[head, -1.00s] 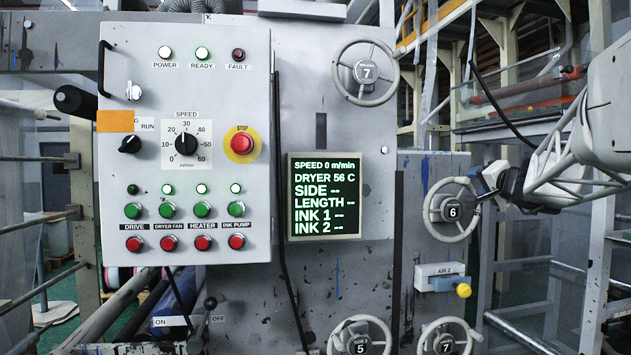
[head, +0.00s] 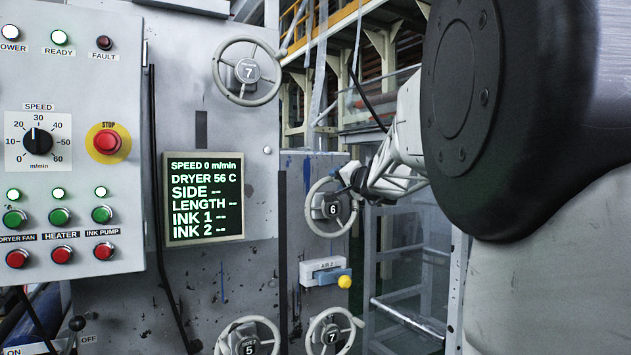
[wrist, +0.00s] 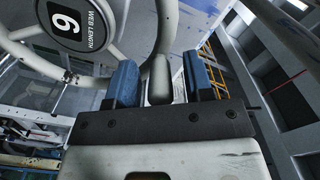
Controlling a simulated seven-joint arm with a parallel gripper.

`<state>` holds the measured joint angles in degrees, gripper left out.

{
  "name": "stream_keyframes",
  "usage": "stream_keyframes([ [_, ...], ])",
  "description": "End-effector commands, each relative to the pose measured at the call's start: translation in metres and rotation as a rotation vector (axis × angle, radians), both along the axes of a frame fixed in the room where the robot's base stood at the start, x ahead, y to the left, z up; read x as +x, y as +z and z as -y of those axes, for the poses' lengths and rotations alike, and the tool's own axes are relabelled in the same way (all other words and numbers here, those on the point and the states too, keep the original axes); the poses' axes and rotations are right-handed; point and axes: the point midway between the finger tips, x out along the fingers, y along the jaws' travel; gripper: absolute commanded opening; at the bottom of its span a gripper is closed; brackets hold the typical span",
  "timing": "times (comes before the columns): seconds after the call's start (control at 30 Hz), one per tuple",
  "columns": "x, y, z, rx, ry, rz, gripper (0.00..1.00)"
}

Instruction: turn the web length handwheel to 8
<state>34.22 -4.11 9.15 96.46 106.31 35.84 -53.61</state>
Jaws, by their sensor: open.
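The web length handwheel (head: 327,207) is a pale spoked wheel on the right side of the machine, its black hub reading 6. In the wrist view the handwheel's hub (wrist: 70,22) reads "WEB LENGTH 6". My gripper (head: 347,176) is at the wheel's upper right rim. In the wrist view my gripper (wrist: 160,80) has its two blue finger pads apart, with the wheel's pale handle knob (wrist: 159,82) between them. The jaws are open, and I cannot tell whether either pad touches the knob. The display (head: 205,198) shows LENGTH with dashes.
Another handwheel (head: 248,71) reading 7 is above left. Two more, SIDE 2 reading 5 (head: 248,340) and one reading 7 (head: 331,335), are below. A yellow-knobbed AIR 2 valve (head: 325,273) sits just under the web length wheel. The control panel (head: 75,200) fills the left.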

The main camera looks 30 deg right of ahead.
Motion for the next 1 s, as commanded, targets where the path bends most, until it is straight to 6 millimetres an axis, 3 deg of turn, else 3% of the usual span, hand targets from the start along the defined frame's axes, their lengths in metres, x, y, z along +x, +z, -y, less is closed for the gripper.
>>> stream_keyframes([
  [0.23,0.0,0.0002,-0.0001,0.0,0.0,0.0,0.46],
  [0.53,-0.0001,0.0003,-0.0001,0.0,0.0,0.0,0.0],
  [1.0,-0.0003,0.0005,0.0029,0.031,0.001,0.001,0.0],
])
